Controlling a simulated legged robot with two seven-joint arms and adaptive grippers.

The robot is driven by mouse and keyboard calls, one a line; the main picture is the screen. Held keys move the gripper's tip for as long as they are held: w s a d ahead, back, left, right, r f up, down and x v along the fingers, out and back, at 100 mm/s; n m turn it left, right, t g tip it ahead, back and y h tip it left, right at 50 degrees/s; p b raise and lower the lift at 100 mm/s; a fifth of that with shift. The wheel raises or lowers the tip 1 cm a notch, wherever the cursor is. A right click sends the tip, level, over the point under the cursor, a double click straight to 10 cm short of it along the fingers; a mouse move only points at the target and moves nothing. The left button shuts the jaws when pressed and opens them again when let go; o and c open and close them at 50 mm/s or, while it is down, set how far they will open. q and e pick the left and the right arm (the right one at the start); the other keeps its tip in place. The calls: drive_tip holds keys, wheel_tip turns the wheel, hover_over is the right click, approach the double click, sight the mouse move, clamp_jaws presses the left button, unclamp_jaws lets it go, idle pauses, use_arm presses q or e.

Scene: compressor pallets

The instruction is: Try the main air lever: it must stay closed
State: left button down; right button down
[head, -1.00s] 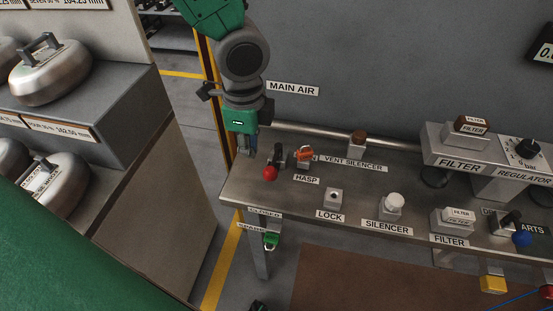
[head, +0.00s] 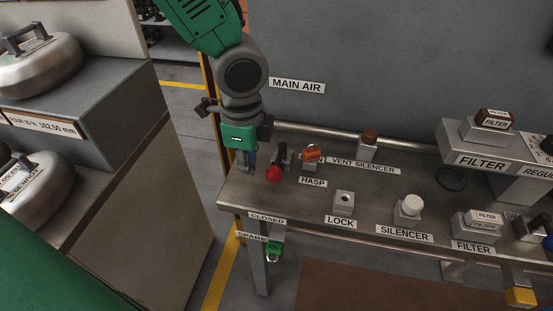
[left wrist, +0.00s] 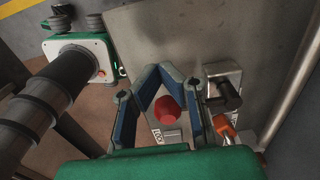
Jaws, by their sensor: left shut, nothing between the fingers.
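The main air lever has a red knob (head: 273,174) and a dark handle at the bench's left end, behind the CLOSED label (head: 267,218). The knob points toward the bench's front edge. My left gripper (head: 245,166) is low over the bench, just left of the lever. It is shut and empty. In the left wrist view the blue-padded fingers (left wrist: 158,78) frame the red knob (left wrist: 167,110); whether they touch it is unclear. The orange hasp (head: 312,153) sits right of the lever and also shows in the left wrist view (left wrist: 226,131). My right gripper is out of view.
A lock block (head: 344,201), silencer (head: 411,207), vent silencer (head: 368,146) and filter (head: 476,227) stand right along the bench. A green padlock (head: 273,252) hangs below the front edge by the SPARE label. A rail (head: 300,131) runs along the back.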

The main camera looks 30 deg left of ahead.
sight(278, 162)
use_arm(q)
drive_tip(key=shift+w+d, duration=0.1)
drive_tip(key=shift+d, duration=0.05)
drive_tip(key=shift+w+d+r+p, duration=0.15)
drive_tip(key=shift+d+p, duration=0.2)
drive_tip(key=shift+d, duration=0.95)
drive_tip(key=shift+w, duration=0.15)
drive_tip(key=shift+d, duration=0.2)
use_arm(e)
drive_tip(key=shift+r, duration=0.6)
use_arm(q)
drive_tip(key=shift+d, duration=0.1)
